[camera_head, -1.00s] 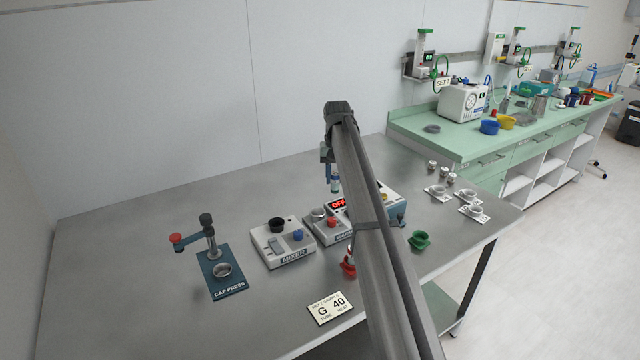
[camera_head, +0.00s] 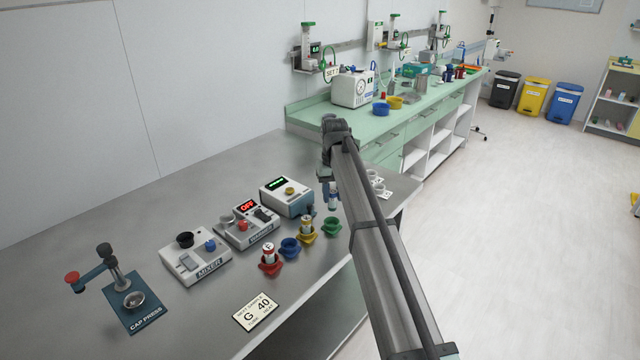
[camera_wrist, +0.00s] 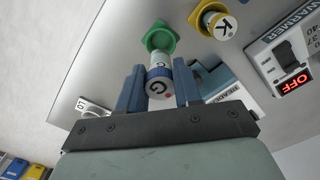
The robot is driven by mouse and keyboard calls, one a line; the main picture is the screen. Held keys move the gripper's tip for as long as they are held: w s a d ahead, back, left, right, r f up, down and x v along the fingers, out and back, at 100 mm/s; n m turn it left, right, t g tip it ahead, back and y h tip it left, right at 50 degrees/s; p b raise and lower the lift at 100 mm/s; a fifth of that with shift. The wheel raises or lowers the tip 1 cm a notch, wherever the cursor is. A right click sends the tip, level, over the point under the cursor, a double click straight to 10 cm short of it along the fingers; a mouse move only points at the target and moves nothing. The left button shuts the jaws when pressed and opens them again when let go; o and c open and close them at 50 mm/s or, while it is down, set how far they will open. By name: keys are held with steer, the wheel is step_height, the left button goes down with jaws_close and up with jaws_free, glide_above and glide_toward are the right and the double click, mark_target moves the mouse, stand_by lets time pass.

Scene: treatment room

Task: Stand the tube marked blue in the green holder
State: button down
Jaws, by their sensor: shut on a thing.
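My gripper (camera_head: 330,180) is shut on a tube marked with a blue band (camera_head: 333,201). In the wrist view, the tube (camera_wrist: 158,82) sits between the two blue fingers, its cap lettered G facing the camera. The green holder (camera_head: 331,227) stands on the bench just below the tube in the head view. In the wrist view, the green holder (camera_wrist: 160,34) lies just beyond the tube's far end and looks in line with it. I cannot tell whether the tube's end is above the holder or in its mouth.
A yellow holder (camera_head: 307,238) with a tube K, an empty-looking blue holder (camera_head: 289,249) and a red holder (camera_head: 270,267) with a tube stand left of the green one. The mixer (camera_head: 196,257), warmer (camera_head: 246,230) and reader (camera_head: 288,196) stand behind. A sample card (camera_head: 256,312) lies in front.

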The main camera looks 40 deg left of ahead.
mark_target(332, 210)
steer(key=shift+n, duration=0.9)
steer(key=shift+f, duration=0.15)
steer(key=shift+f, duration=2.8)
steer(key=shift+f, duration=0.55)
steer(key=c, duration=1.1)
jaws_free()
steer(key=shift+o, duration=0.2)
steer(key=shift+r, duration=5.5)
steer(key=shift+d+f, duration=0.1)
